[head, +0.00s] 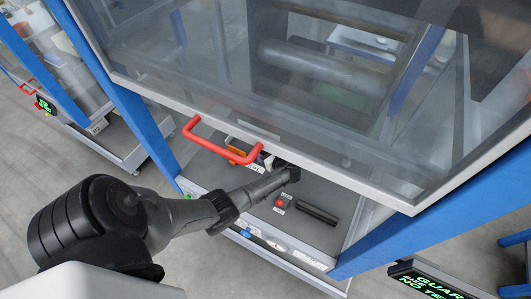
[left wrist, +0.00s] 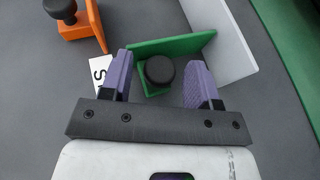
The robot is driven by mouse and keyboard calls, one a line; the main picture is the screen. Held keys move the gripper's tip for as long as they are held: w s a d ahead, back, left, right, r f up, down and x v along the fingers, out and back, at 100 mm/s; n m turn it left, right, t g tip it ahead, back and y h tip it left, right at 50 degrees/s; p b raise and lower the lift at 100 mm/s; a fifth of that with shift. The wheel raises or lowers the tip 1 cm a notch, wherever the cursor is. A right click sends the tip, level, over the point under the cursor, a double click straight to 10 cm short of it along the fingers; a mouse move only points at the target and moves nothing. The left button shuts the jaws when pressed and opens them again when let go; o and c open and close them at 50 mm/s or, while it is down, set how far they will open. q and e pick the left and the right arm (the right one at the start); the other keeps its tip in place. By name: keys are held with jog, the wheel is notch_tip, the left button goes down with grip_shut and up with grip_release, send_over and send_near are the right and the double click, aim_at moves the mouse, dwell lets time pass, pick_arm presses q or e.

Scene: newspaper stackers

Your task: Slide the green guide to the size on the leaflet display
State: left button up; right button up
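The green guide (left wrist: 178,45) is an L-shaped plate with a round black knob (left wrist: 160,70), on a dark grey deck. My left gripper (left wrist: 159,62) is open, its two purple fingers on either side of the knob with gaps to both. In the head view my left gripper (head: 290,173) is over the deck under the raised clear guard, and I cannot make out the green guide there. An orange guide (left wrist: 82,24) with its own black knob stands to the left, and a white label (left wrist: 101,74) lies partly hidden by the left finger. I cannot see a readable leaflet size.
A red handle (head: 215,143) on the clear guard (head: 310,80) is close above my left arm. A red button (head: 280,203) and a dark bar (head: 317,214) are on the deck. A display with green text (head: 430,282) is lower right. A grey plate (left wrist: 222,45) stands beside the green guide.

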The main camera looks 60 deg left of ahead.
pick_arm(q)
jog(key=shift+r, duration=0.1)
jog(key=p+v, duration=0.1)
jog(key=v, duration=1.2)
jog(key=shift+d+p, duration=0.3)
jog(key=shift+r, duration=0.2)
